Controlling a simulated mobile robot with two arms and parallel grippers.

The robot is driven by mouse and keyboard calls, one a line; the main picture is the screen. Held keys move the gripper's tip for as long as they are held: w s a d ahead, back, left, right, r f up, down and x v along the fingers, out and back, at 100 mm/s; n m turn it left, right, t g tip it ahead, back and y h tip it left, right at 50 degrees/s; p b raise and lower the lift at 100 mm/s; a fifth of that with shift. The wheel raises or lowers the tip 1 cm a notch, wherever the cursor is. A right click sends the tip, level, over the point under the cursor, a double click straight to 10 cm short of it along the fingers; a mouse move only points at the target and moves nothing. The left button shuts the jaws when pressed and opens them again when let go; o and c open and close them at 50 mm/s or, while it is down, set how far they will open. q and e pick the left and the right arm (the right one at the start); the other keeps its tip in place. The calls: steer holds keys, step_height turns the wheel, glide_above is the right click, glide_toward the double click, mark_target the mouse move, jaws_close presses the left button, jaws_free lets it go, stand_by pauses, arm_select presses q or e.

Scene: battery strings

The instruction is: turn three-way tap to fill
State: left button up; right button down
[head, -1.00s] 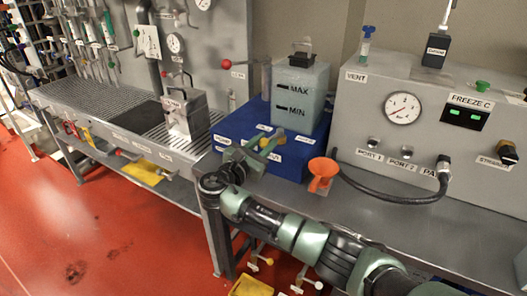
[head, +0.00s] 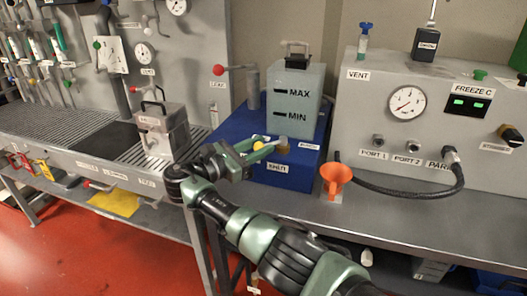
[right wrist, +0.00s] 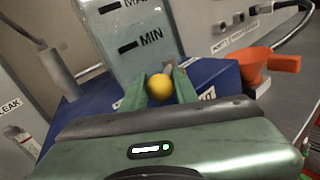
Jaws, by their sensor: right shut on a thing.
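The three-way tap (head: 283,143) is a small brass body on top of a blue box (head: 257,174), in front of the translucent tank (head: 296,98) marked MAX and MIN. Its handle ends in a yellow ball (head: 258,145), which also shows in the right wrist view (right wrist: 160,87). My right gripper (head: 263,149) is shut on the tap handle from the left, with the ball between its green fingers. A SHUT label (head: 279,169) is on the box's front; another label (head: 309,147) right of the tap is too small to read. The gripper hides part of the box top. My left gripper is not in view.
An orange funnel (head: 335,177) stands right of the box, near a black hose (head: 420,196) that runs to the grey test panel (head: 440,122). A metal can (head: 162,132) stands on the left bench.

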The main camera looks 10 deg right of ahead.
steer(key=shift+a+f, duration=0.1)
steer(key=c, duration=1.1)
jaws_free()
steer(key=shift+s, duration=0.1)
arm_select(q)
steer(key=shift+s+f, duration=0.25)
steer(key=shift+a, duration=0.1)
